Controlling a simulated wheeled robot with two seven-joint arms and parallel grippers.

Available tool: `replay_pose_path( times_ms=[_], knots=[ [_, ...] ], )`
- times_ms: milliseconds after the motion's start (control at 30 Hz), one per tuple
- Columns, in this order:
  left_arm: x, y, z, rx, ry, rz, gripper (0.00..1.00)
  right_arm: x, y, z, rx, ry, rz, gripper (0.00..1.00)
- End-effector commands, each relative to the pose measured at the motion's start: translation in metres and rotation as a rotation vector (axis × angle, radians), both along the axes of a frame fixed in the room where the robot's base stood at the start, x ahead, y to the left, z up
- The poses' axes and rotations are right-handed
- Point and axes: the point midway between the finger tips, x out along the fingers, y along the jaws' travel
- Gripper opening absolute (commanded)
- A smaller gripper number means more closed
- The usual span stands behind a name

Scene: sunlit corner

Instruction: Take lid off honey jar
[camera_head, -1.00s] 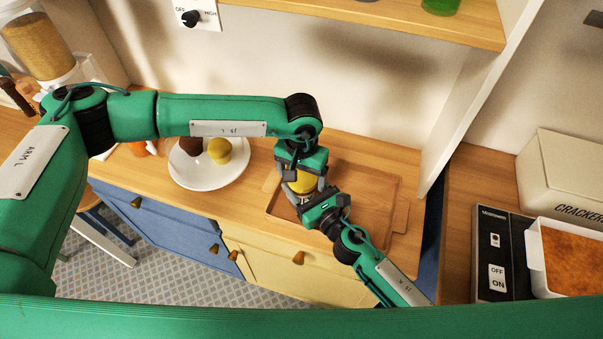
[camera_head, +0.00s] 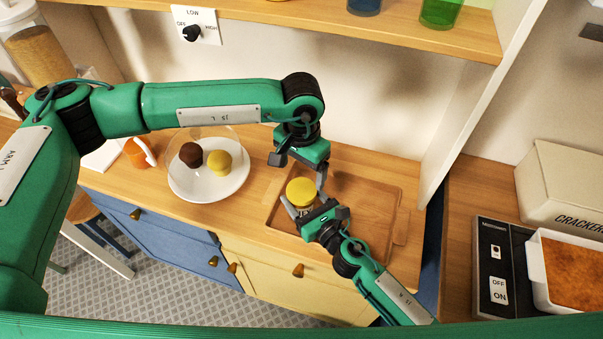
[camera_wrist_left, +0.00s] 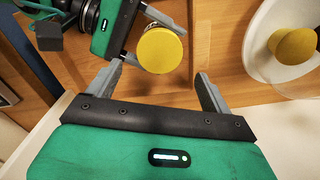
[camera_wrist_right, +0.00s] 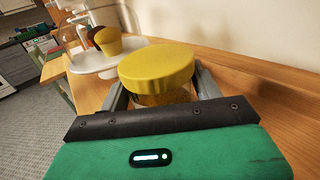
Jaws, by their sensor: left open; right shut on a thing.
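The honey jar (camera_head: 303,207) stands in the wooden tray area with its round yellow lid (camera_head: 300,189) on top. In the right wrist view, the lid (camera_wrist_right: 157,66) sits on the jar's amber body (camera_wrist_right: 160,97). My right gripper (camera_head: 308,208) is shut around the jar's body below the lid. My left gripper (camera_head: 301,168) is open and empty, pointing down just above and behind the lid. In the left wrist view the lid (camera_wrist_left: 160,49) shows beyond the open fingers, apart from them. The jar's body is mostly hidden there.
The wooden tray (camera_head: 375,205) lies under the jar on the counter. A white plate (camera_head: 209,193) with a brown and a yellow muffin is to the left. The cracker box (camera_head: 560,190) and a baking dish (camera_head: 535,272) are at the right. A shelf (camera_head: 400,30) runs above.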

Motion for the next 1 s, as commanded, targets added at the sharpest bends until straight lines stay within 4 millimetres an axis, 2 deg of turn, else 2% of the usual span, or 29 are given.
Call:
replay_pose_path(
  times_ms=[167,400,600,767,1000],
  knots=[
    [0.000,0.000,-0.006,0.000,0.002,-0.046,0.84,0.000,-0.001,-0.001,-0.001,0.000,-0.001,0.01],
    [-0.001,0.001,-0.044,0.002,0.004,-0.044,0.84,0.000,-0.001,0.000,-0.001,0.000,-0.001,0.01],
    [0.000,0.000,-0.067,0.000,0.001,-0.044,0.84,0.000,-0.001,0.000,-0.001,-0.001,-0.001,0.01],
    [0.000,0.001,-0.075,0.000,0.000,-0.044,0.84,0.000,-0.001,0.000,-0.001,-0.001,-0.001,0.01],
    [0.000,0.000,-0.075,0.000,0.000,-0.044,0.84,0.000,-0.001,0.000,-0.001,-0.001,-0.001,0.01]
  ],
)
